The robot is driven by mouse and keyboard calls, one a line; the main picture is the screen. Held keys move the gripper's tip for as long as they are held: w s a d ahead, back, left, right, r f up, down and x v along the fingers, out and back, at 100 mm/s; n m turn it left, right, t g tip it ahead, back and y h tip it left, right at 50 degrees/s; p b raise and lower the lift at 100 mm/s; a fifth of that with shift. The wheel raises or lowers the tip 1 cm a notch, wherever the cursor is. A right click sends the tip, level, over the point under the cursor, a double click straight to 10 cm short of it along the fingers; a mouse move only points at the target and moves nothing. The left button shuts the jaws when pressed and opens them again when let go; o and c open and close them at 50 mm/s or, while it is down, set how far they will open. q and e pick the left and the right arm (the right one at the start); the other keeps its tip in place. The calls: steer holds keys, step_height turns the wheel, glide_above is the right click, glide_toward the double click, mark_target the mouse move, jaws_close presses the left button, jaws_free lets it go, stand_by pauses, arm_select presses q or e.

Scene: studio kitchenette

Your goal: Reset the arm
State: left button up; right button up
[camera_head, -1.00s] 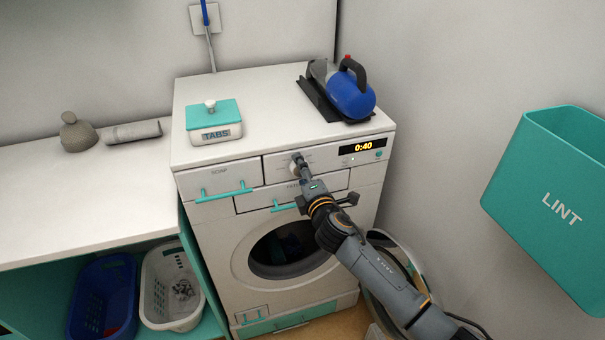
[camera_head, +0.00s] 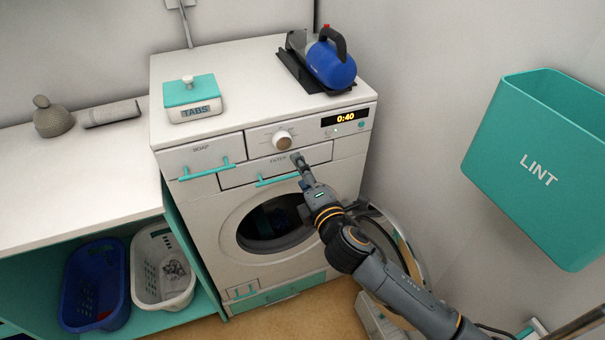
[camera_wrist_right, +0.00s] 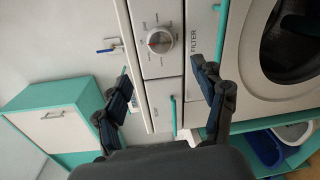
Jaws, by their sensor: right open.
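My right arm (camera_head: 385,283) comes in from the lower right in the head view. Its gripper (camera_head: 298,160) is in front of the washing machine (camera_head: 207,243), just below and right of the round dial (camera_head: 282,140). In the right wrist view the gripper (camera_wrist_right: 163,78) is open, its two fingers spread wide with nothing between them. The dial (camera_wrist_right: 160,40) shows beyond the fingertips, apart from them. My left gripper is not in view.
The washer door (camera_head: 398,240) stands open beside my arm. A teal LINT bin (camera_head: 535,150) hangs on the right wall. Blue (camera_head: 85,322) and white (camera_head: 150,300) baskets sit lower left.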

stand_by(0.4)
steer(key=s+d+f+m+g+h, duration=0.1)
steer(key=d+f+m+g+h, duration=0.2)
steer(key=f, duration=0.9)
steer(key=s+d+f+m+g, duration=0.1)
steer(key=s+d+f+m, duration=0.3)
steer(key=f, duration=0.8)
steer(key=s+d+f+m+g+h, duration=0.1)
steer(key=s+d+f+m+g, duration=0.2)
steer(key=f, duration=0.5)
steer(key=s+d+f+m+g, duration=0.1)
steer(key=s+d+f, duration=0.2)
steer(key=s+f, duration=0.3)
steer(key=s+d+f+m+g, duration=0.2)
steer(key=s+f, duration=0.4)
steer(key=s, duration=0.6)
steer(key=s+d+f+m+g, duration=0.2)
steer(key=s+f+m, duration=0.3)
steer(key=s, duration=0.8)
steer(key=s+d+f+m+g+h, duration=0.1)
steer(key=s+d+f+m+g, duration=0.2)
steer(key=s+f, duration=0.6)
steer(key=s, duration=0.4)
steer(key=shift+w, duration=0.1)
